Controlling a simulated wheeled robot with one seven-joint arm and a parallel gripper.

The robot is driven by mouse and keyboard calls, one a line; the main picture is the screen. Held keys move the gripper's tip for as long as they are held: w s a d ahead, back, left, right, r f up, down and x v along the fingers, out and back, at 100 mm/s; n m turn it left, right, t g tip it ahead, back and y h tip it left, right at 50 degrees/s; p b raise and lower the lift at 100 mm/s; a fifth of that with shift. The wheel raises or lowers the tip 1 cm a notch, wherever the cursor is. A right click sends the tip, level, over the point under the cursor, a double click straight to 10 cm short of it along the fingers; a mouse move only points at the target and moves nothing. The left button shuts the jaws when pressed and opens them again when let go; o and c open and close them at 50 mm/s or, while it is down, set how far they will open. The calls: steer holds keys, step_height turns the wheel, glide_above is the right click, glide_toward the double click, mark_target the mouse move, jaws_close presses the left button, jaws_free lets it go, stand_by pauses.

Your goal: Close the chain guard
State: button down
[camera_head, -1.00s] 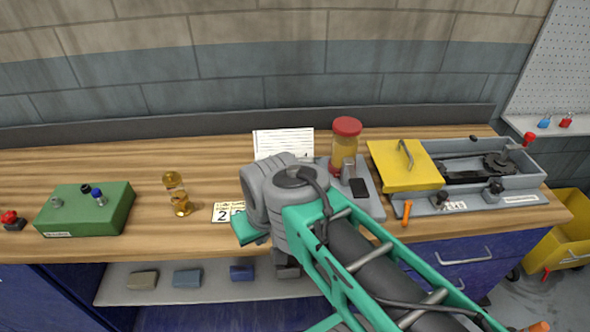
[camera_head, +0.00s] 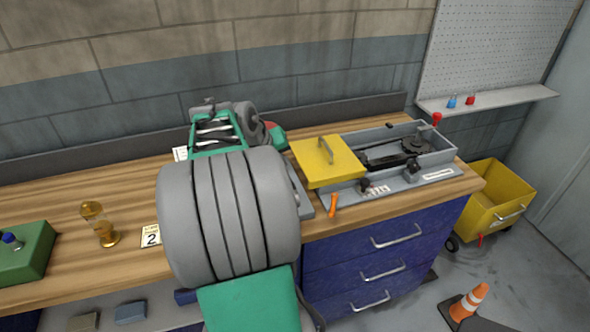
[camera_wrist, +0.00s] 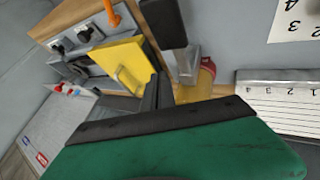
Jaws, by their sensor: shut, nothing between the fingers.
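The chain guard is a yellow cover (camera_head: 328,161) with a grey bar handle (camera_head: 325,150). It sits over the left part of a grey housing (camera_head: 438,175); the dark chain and sprocket (camera_head: 405,149) to its right are uncovered. In the wrist view the yellow cover (camera_wrist: 120,64) lies up and left of my gripper (camera_wrist: 157,94), with its handle facing me. My gripper is shut and empty, apart from the cover.
Dark knobs (camera_head: 413,171) line the housing's front, with an orange marker (camera_head: 333,204) at its left. A red-lidded jar (camera_wrist: 207,68) stands close to my gripper. An hourglass (camera_head: 99,224) and green box (camera_head: 24,252) are at left. A yellow cart (camera_head: 490,205) stands at right.

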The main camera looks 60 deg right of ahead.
steer(key=x, duration=0.3)
steer(key=p+x, duration=0.1)
steer(key=x, duration=0.3)
steer(key=s+p+x, duration=0.1)
steer(key=x, duration=0.2)
steer(key=shift+d+r, duration=0.1)
steer(key=shift+d, duration=0.35)
steer(key=shift+d, duration=0.15)
steer(key=shift+s, duration=0.1)
